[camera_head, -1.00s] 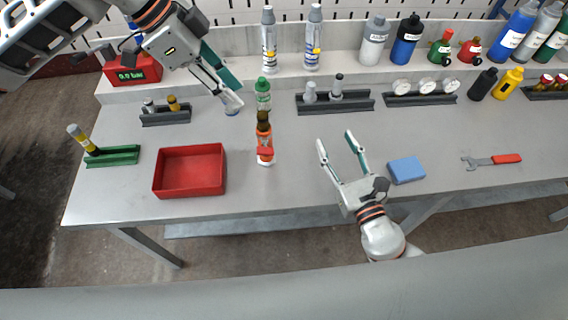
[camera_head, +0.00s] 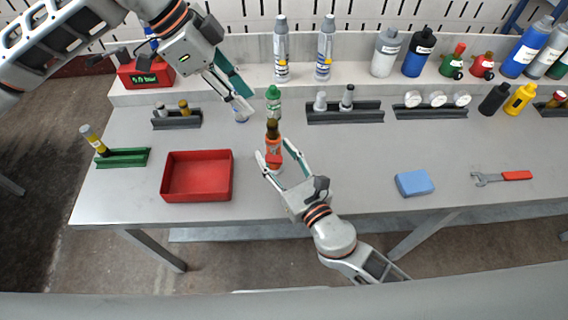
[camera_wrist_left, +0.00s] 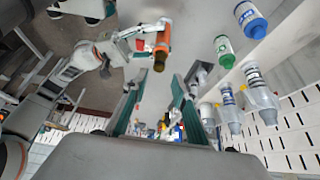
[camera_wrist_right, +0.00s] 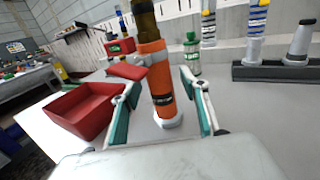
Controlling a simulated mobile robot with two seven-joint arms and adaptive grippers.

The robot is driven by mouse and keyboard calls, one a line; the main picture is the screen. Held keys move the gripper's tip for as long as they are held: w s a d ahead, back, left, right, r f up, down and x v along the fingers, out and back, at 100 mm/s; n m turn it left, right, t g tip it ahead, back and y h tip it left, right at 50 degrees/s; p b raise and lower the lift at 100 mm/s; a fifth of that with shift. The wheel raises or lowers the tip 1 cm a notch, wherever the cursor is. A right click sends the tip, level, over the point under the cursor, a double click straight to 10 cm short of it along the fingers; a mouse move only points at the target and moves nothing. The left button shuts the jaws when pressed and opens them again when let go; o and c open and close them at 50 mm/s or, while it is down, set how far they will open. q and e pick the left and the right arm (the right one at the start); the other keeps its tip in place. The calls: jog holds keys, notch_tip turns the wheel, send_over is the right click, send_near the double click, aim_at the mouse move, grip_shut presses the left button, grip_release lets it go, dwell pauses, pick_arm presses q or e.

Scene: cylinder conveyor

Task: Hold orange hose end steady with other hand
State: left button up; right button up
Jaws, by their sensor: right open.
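The orange cylinder (camera_head: 274,147) stands upright on the table, with a dark brown top, a red side lever and a pale base. It also shows in the right wrist view (camera_wrist_right: 161,90) and the left wrist view (camera_wrist_left: 163,38). My right gripper (camera_head: 272,153) is open, with its fingers on either side of the cylinder. In the right wrist view a gap shows between the cylinder and the right-hand finger; contact on the other side is unclear. My left gripper (camera_head: 243,103) is open and empty, above the table behind and left of the cylinder.
A green-capped bottle (camera_head: 273,98) stands close behind the cylinder. A red tray (camera_head: 228,178) lies to the left. A blue block (camera_head: 414,183) and a red-handled wrench (camera_head: 503,177) lie to the right. The front middle is clear.

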jog(key=shift+w+a, duration=0.3)
jog(key=shift+w, duration=0.25)
